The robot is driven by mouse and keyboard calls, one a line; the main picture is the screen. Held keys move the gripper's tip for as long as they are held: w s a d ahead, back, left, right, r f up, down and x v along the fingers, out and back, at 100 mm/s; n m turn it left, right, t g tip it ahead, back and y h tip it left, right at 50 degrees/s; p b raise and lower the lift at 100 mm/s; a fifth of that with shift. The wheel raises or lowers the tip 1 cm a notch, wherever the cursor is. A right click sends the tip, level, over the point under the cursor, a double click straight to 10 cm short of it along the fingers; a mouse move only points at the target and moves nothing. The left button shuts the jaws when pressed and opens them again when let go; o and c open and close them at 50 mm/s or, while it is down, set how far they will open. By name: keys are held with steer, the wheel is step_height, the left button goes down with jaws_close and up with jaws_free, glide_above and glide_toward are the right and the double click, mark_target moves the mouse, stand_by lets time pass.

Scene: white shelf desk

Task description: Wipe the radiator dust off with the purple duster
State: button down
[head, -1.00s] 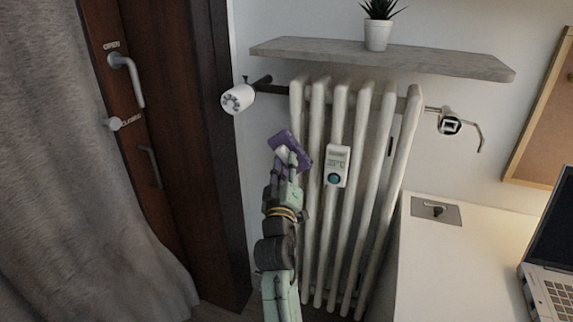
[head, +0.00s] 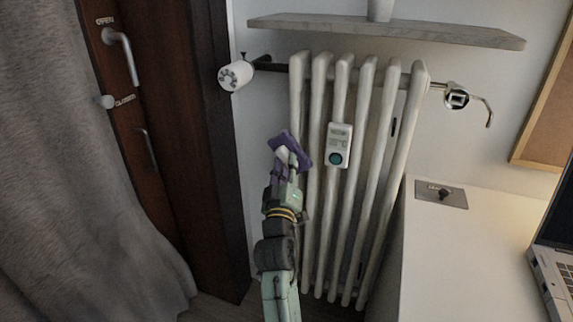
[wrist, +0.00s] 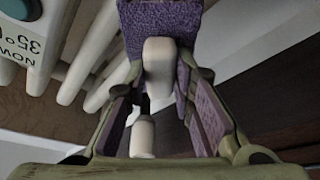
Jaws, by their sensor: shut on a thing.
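The white ribbed radiator (head: 376,130) stands against the wall in the middle of the head view. The purple duster (head: 291,150) is in my gripper (head: 288,168), in front of the radiator's left side. In the wrist view the duster's purple pad (wrist: 160,22) is at the top and its white handle (wrist: 159,75) lies between the fingers of my gripper (wrist: 160,100). I cannot tell whether the pad touches the radiator. No dust is clearly visible. A small white meter (head: 339,145) with a green button is on the radiator's front, right of the duster.
A grey shelf (head: 400,31) holding a pot (head: 380,10) is above. A white valve knob (head: 235,75) sticks out at left and a metal valve (head: 457,97) at right. A white desk (head: 470,260) with a laptop (head: 555,260) is right; a curtain (head: 90,200) and brown door (head: 165,100) are left.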

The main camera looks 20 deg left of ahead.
step_height(320, 180, down, 4)
steer(key=b, duration=0.2)
steer(key=shift+w+r+b, duration=0.1)
steer(key=shift+w+b, duration=0.05)
steer(key=shift+b, duration=0.2)
